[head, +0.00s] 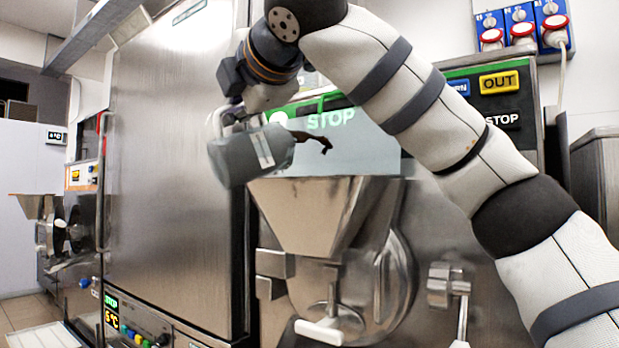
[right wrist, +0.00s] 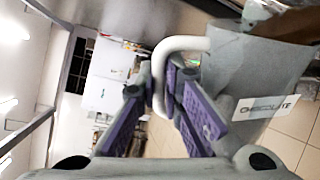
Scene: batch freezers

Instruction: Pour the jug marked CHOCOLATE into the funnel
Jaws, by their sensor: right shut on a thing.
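The grey jug (head: 232,160) is held tilted above and slightly left of the steel funnel (head: 305,215), with its mouth toward the right. Dark brown liquid (head: 320,143) comes out of its mouth, over the funnel. The funnel's inside is hidden from this low angle. My right gripper (head: 230,108) is shut on the jug's pale handle. In the right wrist view, the purple fingers (right wrist: 172,85) close on the handle, and the jug (right wrist: 235,75) carries a white label reading CHOCOLATE (right wrist: 267,106). My left gripper is not in view.
The funnel sits on a freezer front with a round steel door (head: 398,275) and a white-handled outlet (head: 320,330). A tall steel cabinet (head: 175,170) stands close left of the jug. Another machine with a hopper (head: 38,206) stands farther left.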

